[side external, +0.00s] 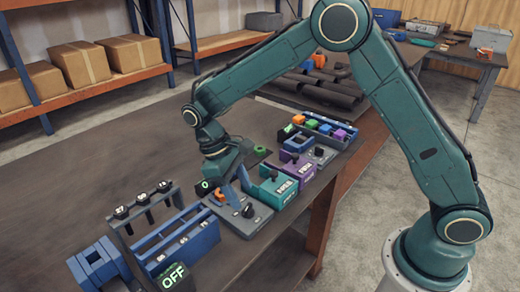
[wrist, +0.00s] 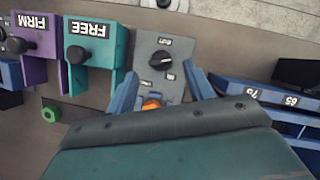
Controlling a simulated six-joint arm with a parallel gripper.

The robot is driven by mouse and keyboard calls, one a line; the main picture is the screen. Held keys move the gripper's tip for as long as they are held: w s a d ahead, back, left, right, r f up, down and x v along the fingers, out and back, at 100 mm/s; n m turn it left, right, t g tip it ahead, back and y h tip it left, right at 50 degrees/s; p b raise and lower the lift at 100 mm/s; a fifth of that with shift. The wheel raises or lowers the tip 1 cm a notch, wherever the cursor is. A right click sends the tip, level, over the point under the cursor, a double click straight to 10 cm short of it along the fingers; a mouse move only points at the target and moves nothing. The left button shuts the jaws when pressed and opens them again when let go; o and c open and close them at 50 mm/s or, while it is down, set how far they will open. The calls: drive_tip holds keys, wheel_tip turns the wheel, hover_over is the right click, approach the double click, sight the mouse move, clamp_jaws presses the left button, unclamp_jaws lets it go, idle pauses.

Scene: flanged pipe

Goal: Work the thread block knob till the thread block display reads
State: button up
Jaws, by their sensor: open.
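A grey block (side external: 262,217) with a black knob (side external: 248,211) stands on the bench, and a small dark display (side external: 205,187) reading a green 0 is at its far left end. I take this to be the thread block. In the wrist view the block (wrist: 172,88) shows its knob (wrist: 160,60) with a pale pointer mark, and an orange part (wrist: 151,104) nearer the wrist. My gripper (side external: 236,192) is open above the block. In the wrist view its two blue fingers (wrist: 160,72) are spread to either side of the block, with the knob beyond their tips. The display is hidden there.
A teal FREE block (wrist: 95,45) and a purple FIRM block (wrist: 38,65) stand close beside the grey block. A blue rack (side external: 180,245) and an OFF display (side external: 173,277) are on the other side. A green nut (wrist: 50,114) lies loose. The bench's left part is bare.

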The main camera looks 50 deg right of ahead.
sight(248, 206)
drive_tip(key=shift+x, duration=2)
drive_tip(key=c, duration=1)
drive_tip(key=shift+m, duration=0.4)
drive_tip(key=m+y, duration=0.1)
drive_tip(key=m, duration=0.2)
drive_tip(key=shift+d+y, duration=0.1)
drive_tip(key=shift+y, duration=0.2)
drive_tip(key=shift+d+m+y, duration=0.1)
drive_tip(key=shift+m+y, duration=0.5)
drive_tip(key=shift+m, duration=1.1)
